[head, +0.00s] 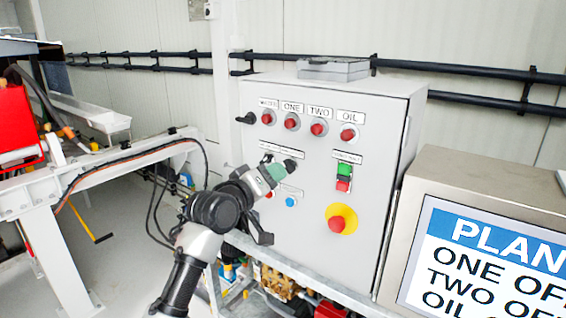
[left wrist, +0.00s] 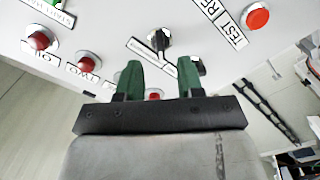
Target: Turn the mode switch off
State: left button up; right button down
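The mode switch is a black rotary knob (head: 290,165) on the front of the grey control box (head: 310,240), below the row of red lamps. My left gripper (head: 277,172) is at the panel, close to the knob and partly covering its label. In the left wrist view, the knob (left wrist: 160,41) lies just beyond the gap between my green fingertips (left wrist: 160,68). The fingers are apart with nothing between them. I cannot tell whether a fingertip touches the knob. My right gripper is not in view.
Red lamps (head: 318,129), a green and red button pair (head: 344,176), a blue button (head: 290,201) and a red stop button on yellow (head: 338,222) share the panel. A screen (head: 490,260) stands at right. Pipes and a metal frame lie below the box.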

aim_at(288, 167)
pick_arm(q)
jog(key=shift+p+x, duration=0.75)
jog(key=shift+x, duration=2)
grip_shut()
